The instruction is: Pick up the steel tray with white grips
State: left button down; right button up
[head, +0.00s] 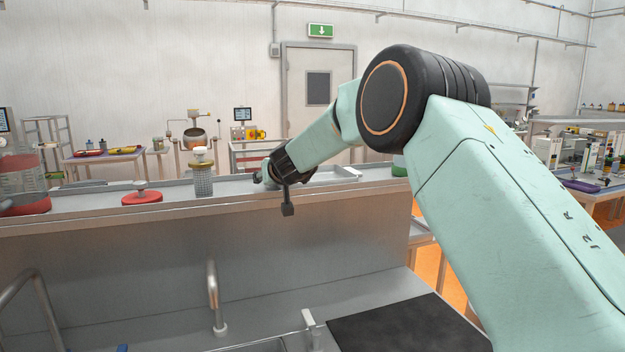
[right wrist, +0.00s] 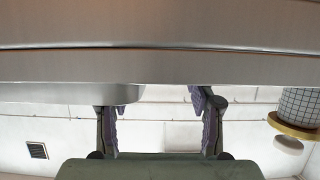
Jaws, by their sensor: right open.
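A shallow steel tray (head: 338,175) lies on the raised steel shelf, partly hidden behind my right gripper; I cannot make out its grips. In the right wrist view, which is upside down, a rounded steel edge (right wrist: 75,94) shows beside the left finger, possibly the same tray. My left gripper is out of view.
On the shelf (head: 100,205) left of my gripper stand a mesh jar (head: 202,180) and a red disc with a white knob (head: 142,197). Curved steel pipes (head: 213,290) rise from the lower counter. A black mat (head: 405,328) lies at its right.

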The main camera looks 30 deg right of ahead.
jog(key=shift+s+a+r, duration=0.25)
jog(key=shift+s+r, duration=0.1)
jog(key=shift+w+d+f, duration=0.15)
jog(key=shift+d+f, duration=0.05)
jog(key=shift+d, duration=0.05)
jog(key=shift+c, duration=1.2)
jog(key=shift+w+f, duration=0.25)
jog(key=shift+w, duration=0.05)
jog(key=c, duration=0.3)
jog(key=shift+s+a+r, duration=0.15)
jog(key=shift+r, duration=0.05)
jog(key=c, duration=0.5)
grip_shut()
